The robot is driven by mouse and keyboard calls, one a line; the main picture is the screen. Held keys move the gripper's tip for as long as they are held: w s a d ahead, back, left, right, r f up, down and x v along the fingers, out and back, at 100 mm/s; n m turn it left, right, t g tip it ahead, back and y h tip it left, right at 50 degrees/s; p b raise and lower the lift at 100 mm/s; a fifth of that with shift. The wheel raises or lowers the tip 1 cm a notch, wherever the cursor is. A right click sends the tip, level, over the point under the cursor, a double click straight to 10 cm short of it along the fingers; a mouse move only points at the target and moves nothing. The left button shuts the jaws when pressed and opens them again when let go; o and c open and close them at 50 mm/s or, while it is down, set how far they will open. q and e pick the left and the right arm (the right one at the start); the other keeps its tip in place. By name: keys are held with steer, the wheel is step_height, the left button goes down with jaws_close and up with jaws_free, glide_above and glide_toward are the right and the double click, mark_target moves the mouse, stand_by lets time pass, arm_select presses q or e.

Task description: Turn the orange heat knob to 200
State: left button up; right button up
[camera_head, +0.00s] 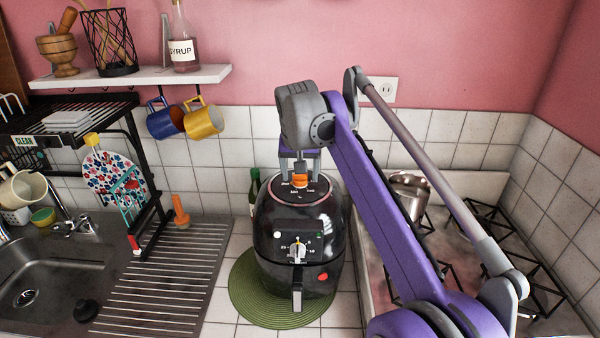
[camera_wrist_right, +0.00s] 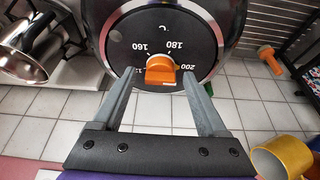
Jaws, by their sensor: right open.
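The orange heat knob (camera_wrist_right: 160,70) sits on the round dark top dial (camera_wrist_right: 185,28) of a black air fryer (camera_head: 320,225). The dial shows 160, 180 and 200, with 200 at its right in the right wrist view. Which number the knob points to, I cannot tell. In the head view the knob (camera_head: 300,182) shows partly below my right gripper (camera_head: 299,172). My right gripper (camera_wrist_right: 158,76) is open, its fingers on either side of the knob with a gap visible at each side. My left gripper is not in view.
The fryer stands on a green round mat (camera_head: 250,300). A hob with a steel pot (camera_head: 410,187) is at the right; a sink (camera_head: 45,270) and ridged drainboard (camera_head: 165,285) are at the left. A yellow mug (camera_head: 203,121) hangs under the shelf (camera_head: 130,76).

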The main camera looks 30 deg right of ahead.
steer(key=v, duration=1)
steer(key=shift+r, duration=0.4)
steer(key=shift+a, duration=0.1)
